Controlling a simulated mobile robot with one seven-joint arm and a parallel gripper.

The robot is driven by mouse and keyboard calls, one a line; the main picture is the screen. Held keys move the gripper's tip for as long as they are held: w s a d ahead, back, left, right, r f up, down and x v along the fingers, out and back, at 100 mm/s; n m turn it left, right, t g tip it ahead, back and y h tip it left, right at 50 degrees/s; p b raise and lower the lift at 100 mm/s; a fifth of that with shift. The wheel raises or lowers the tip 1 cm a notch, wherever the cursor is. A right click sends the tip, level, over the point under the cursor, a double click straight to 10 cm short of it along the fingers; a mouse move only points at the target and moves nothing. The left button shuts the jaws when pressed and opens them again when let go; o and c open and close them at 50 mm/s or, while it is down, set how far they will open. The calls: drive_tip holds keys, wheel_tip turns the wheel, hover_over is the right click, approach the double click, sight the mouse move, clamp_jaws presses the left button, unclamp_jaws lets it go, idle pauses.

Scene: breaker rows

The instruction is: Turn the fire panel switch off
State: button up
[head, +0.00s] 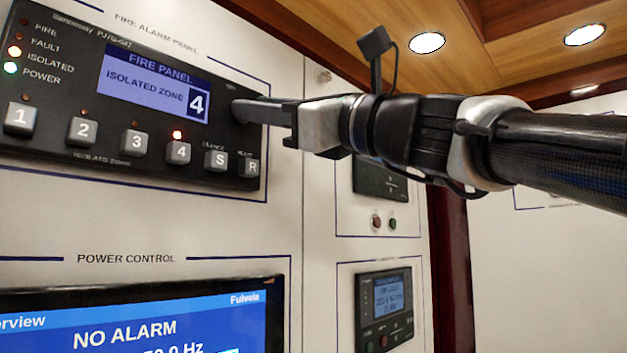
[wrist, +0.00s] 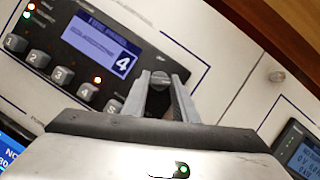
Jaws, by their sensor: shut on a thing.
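The fire alarm panel (head: 70,60) is a black box on the white wall at upper left. It also shows in the wrist view (wrist: 75,45). Its blue screen (head: 153,85) reads FIRE PANEL, ISOLATED ZONE 4. The fire panel switch (wrist: 159,80) is a small grey knob at the panel's right side, seen between the fingertips in the wrist view. In the head view my gripper (head: 240,108) reaches in from the right, its fingers at the panel's right edge, and hides the switch. My gripper (wrist: 162,92) is shut on the switch. The knob's exact angle is hard to read.
Numbered buttons (head: 82,131) with S and R keys line the panel's lower edge; the lamp above 4 is red. A power control screen (head: 130,320) is below. Two smaller panels (head: 383,310) (head: 382,178) are on the wall to the right, under my arm.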

drive_tip(key=n+g, duration=0.2)
drive_tip(key=n, duration=0.2)
drive_tip(key=n+g+p, duration=0.1)
drive_tip(key=n, duration=0.3)
drive_tip(key=shift+w+d+r+g+p, duration=0.1)
drive_tip(key=shift+w+r+g+p, duration=0.1)
drive_tip(key=shift+g+p, duration=0.15)
drive_tip(key=n+g+h, duration=0.1)
drive_tip(key=n, duration=0.5)
drive_tip(key=shift+r+n+g+h, duration=0.1)
drive_tip(key=shift+n+g+h, duration=0.2)
drive_tip(key=shift+g+h, duration=0.1)
drive_tip(key=o, duration=1)
drive_tip(key=shift+d, duration=0.15)
drive_tip(key=v, duration=1.7)
drive_tip(key=shift+s+d+r, duration=0.1)
